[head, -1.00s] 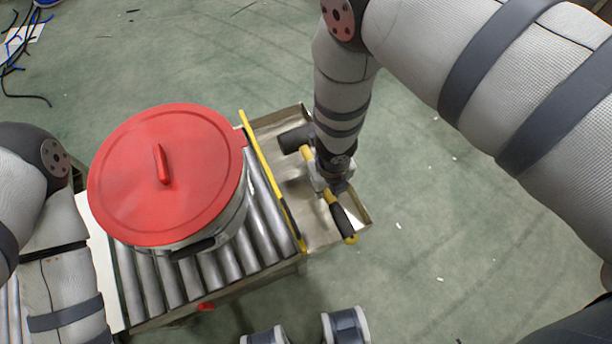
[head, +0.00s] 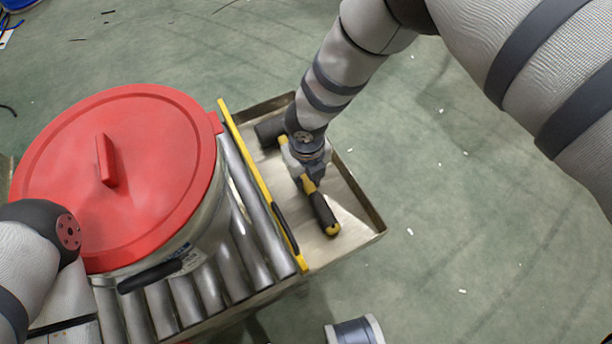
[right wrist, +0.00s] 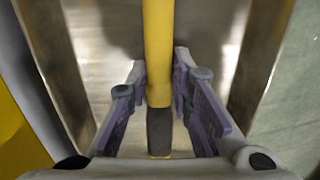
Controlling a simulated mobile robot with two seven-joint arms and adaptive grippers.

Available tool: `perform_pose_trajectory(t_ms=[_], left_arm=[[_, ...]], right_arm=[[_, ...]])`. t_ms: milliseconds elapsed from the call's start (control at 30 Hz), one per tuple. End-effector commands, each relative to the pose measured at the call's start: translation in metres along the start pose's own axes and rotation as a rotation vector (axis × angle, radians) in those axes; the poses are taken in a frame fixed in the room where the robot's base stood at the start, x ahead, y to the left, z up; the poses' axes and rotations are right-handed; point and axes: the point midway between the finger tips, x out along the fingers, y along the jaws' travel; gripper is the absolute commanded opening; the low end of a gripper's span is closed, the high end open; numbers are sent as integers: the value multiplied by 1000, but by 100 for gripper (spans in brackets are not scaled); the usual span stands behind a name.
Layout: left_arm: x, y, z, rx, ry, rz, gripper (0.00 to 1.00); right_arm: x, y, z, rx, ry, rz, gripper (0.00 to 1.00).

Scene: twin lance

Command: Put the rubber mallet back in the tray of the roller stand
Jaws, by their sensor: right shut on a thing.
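The rubber mallet has a black head (head: 270,131) and a yellow handle with a black grip (head: 322,210). My right gripper (head: 308,174) is shut on the mallet's handle. In the right wrist view the yellow handle (right wrist: 158,45) runs between the purple finger pads of my right gripper (right wrist: 160,80). The mallet is within the outline of the metal tray (head: 352,205) of the roller stand. I cannot tell whether it touches the tray floor. My left arm shows at the lower left of the head view, but its gripper is out of view.
A large pot with a red lid (head: 150,190) stands on the rollers (head: 215,285) left of the tray. A yellow rail (head: 262,190) separates rollers and tray. The tray has raised edges. The green floor (head: 450,220) to the right is clear apart from small scraps.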

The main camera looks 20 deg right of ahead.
Motion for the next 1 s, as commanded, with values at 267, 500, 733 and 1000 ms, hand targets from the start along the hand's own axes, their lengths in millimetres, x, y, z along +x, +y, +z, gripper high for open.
perform_pose_trajectory(t_ms=[267, 500, 733, 1000], left_arm=[[2, 0, 0, 0, -2, 0, 28], [1, 0, 0, 0, -2, 0, 28], [-12, -1, 4, -2, 18, 0, 28], [-26, -1, 9, -2, 36, 0, 28]], right_arm=[[3, 0, 0, 0, 0, 0, 41], [2, 0, 0, 0, 0, 0, 41], [-44, 0, 2, 0, -6, 0, 41], [-108, 0, 1, 1, -3, 0, 41]])
